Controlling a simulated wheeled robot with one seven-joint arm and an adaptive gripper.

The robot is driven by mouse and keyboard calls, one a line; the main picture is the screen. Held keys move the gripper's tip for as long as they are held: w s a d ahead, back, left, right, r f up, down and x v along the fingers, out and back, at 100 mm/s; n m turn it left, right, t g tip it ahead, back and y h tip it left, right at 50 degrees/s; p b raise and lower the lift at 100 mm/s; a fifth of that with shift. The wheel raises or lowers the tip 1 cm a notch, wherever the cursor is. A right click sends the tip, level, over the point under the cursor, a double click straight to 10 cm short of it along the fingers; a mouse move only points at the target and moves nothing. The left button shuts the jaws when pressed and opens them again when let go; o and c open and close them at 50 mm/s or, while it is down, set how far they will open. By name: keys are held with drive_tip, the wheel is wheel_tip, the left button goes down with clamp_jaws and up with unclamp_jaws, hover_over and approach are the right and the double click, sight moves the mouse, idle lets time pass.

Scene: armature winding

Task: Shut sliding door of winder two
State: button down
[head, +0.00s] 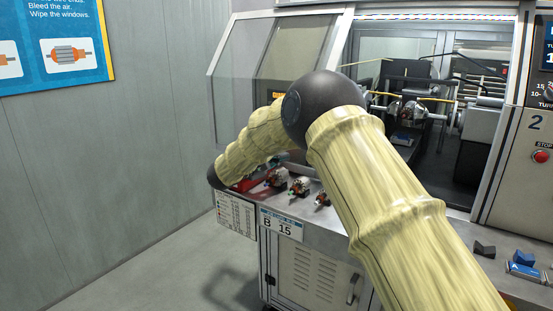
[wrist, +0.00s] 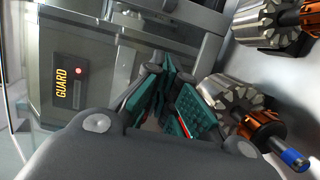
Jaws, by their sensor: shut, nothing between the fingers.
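My arm crosses in front and hides the lower door area; I cannot make out a handle. In the wrist view my gripper (wrist: 168,78) is shut and empty, its teal pads together. It is beside an armature (wrist: 232,100) and near the grey GUARD box (wrist: 65,85) with a lit red lamp.
Several armatures (head: 300,186) lie on the front ledge under the door, close to my forearm. A second armature (wrist: 270,24) shows at the upper right of the wrist view. A blue block (head: 525,262) sits on the right ledge. Floor (head: 180,275) at left is free.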

drive_tip(key=w+d+p, duration=0.1)
drive_tip(key=d, duration=0.6)
drive_tip(key=shift+d+p, duration=0.3)
drive_tip(key=shift+p, duration=0.1)
idle(0.3)
